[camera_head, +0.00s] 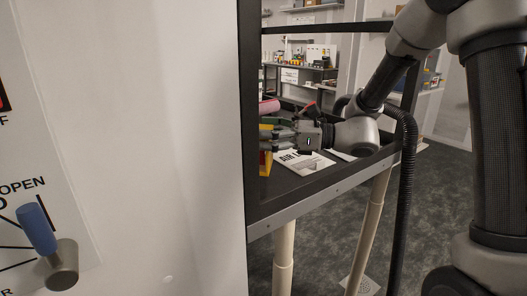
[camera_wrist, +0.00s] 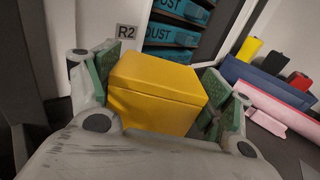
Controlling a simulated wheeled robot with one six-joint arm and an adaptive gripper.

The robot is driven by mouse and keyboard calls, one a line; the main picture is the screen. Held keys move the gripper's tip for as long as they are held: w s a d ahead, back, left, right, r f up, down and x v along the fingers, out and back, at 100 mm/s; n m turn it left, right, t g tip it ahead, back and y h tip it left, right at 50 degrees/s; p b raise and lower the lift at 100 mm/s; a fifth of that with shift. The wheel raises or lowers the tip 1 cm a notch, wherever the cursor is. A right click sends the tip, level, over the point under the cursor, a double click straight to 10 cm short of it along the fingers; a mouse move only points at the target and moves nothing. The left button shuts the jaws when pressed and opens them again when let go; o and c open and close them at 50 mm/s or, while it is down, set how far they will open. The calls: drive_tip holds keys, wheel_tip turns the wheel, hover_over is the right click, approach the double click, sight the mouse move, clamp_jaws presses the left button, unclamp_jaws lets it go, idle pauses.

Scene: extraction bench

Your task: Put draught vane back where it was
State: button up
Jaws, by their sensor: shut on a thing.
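My gripper (camera_head: 277,139) reaches left over the dark bench in the head view. In the wrist view my gripper (camera_wrist: 160,88) has its green-padded fingers on either side of a yellow block (camera_wrist: 155,95) and is shut on it. Part of a yellow thing (camera_head: 265,162) shows beside the fingers in the head view. On the white panel at the left is a lever with a blue handle (camera_head: 36,228) and a metal hub (camera_head: 62,265), below the word OPEN; the handle tilts up and left. No label shows which thing is the draught vane.
The bench (camera_head: 320,186) carries a white sheet marked AIR (camera_head: 303,162). A dark post and the white panel (camera_head: 160,140) stand close on the left. In the wrist view, a rack of blue DUST boxes (camera_wrist: 175,35) stands behind, with coloured rolls (camera_wrist: 265,95) at right.

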sight(265, 171)
drive_tip(key=shift+f, duration=2)
drive_tip(key=shift+f, duration=0.2)
drive_tip(key=o, duration=1.2)
drive_tip(key=shift+c, duration=0.2)
